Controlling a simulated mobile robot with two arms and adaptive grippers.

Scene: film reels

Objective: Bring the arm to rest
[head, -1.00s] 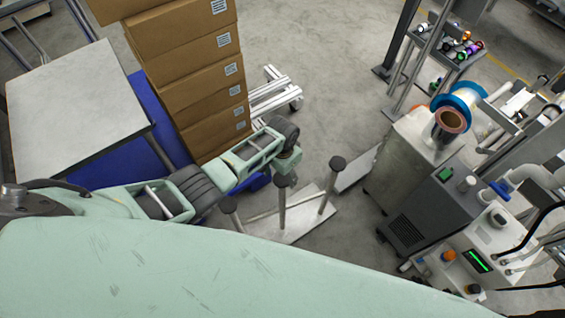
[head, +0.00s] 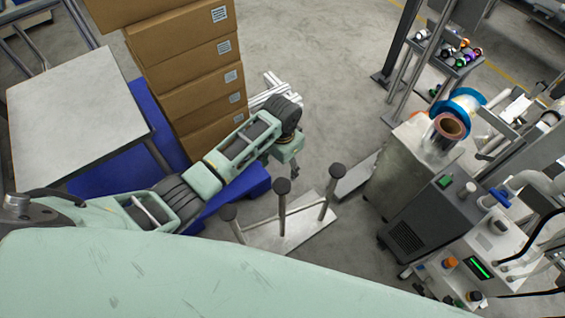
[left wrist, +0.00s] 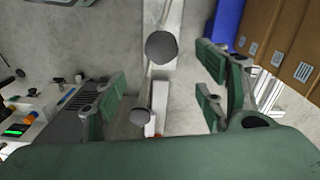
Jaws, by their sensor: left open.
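My left arm comes in from the left in the head view. Its gripper (head: 275,165) hangs at the arm's end beside the stacked boxes, above and behind the post stand. In the left wrist view the gripper (left wrist: 160,95) shows its green finger pads wide apart with nothing between them that it holds. A stand with dark-capped posts (head: 282,187) is below it, and the posts also show between the fingers in the left wrist view (left wrist: 162,46). My right gripper is not in view.
A tall stack of cardboard boxes (head: 190,65) on a blue base stands close to my left arm. A white-topped table (head: 75,115) is at the left. A machine with a film reel (head: 449,125) stands at the right. Grey floor (head: 320,70) is free in the middle.

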